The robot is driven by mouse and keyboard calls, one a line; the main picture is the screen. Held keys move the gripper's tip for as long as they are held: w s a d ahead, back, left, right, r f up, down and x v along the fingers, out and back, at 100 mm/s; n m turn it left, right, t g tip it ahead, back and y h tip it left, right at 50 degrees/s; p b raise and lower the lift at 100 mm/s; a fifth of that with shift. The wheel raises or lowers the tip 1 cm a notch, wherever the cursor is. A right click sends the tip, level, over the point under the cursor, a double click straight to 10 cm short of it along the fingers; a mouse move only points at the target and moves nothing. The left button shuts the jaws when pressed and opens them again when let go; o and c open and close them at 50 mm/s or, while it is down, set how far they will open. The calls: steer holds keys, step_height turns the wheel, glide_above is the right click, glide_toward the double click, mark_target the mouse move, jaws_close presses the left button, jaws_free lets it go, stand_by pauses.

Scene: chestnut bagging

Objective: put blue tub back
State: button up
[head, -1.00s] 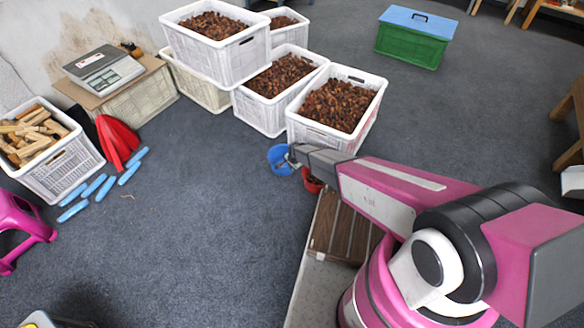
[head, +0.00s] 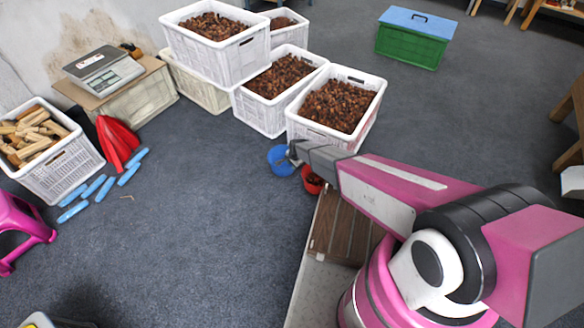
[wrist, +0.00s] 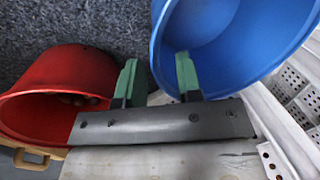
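The blue tub (head: 279,161) is just left of my gripper's end in the head view, between the white crates and the wooden bench. In the wrist view the blue tub (wrist: 225,35) is large and close, and the inside that shows is empty. My gripper (wrist: 160,80) has one green finger outside the tub's wall and one inside it, with the wall pinched between them. In the head view my gripper (head: 293,156) is small and its fingers are hard to make out. Whether the tub touches anything beneath it is hidden.
A red tub (head: 312,181) with some chestnuts is close by, also in the wrist view (wrist: 60,78). A white crate (head: 320,137) of chestnuts stands just behind, more crates beside it. A slatted wooden bench (head: 335,225) is near my base.

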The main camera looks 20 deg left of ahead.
steer(key=d+r+n, duration=0.1)
steer(key=d+r, duration=0.7)
steer(key=r, duration=0.3)
steer(key=d+r+n, duration=0.1)
steer(key=d+r, duration=0.7)
steer(key=r, duration=0.2)
steer(key=s+d+r+n, duration=0.1)
steer(key=s+d+r, duration=0.3)
steer(key=d+r, duration=0.4)
steer(key=s+d+r+n+g+h, duration=0.1)
steer(key=s+d+r, duration=0.4)
steer(key=d+r, duration=0.3)
steer(key=s+d+r+n+h, duration=0.1)
steer(key=s+d+r+n, duration=0.1)
steer(key=s+d+r, duration=0.3)
steer(key=d+r, duration=0.4)
steer(key=d, duration=0.5)
steer(key=shift+f, duration=0.1)
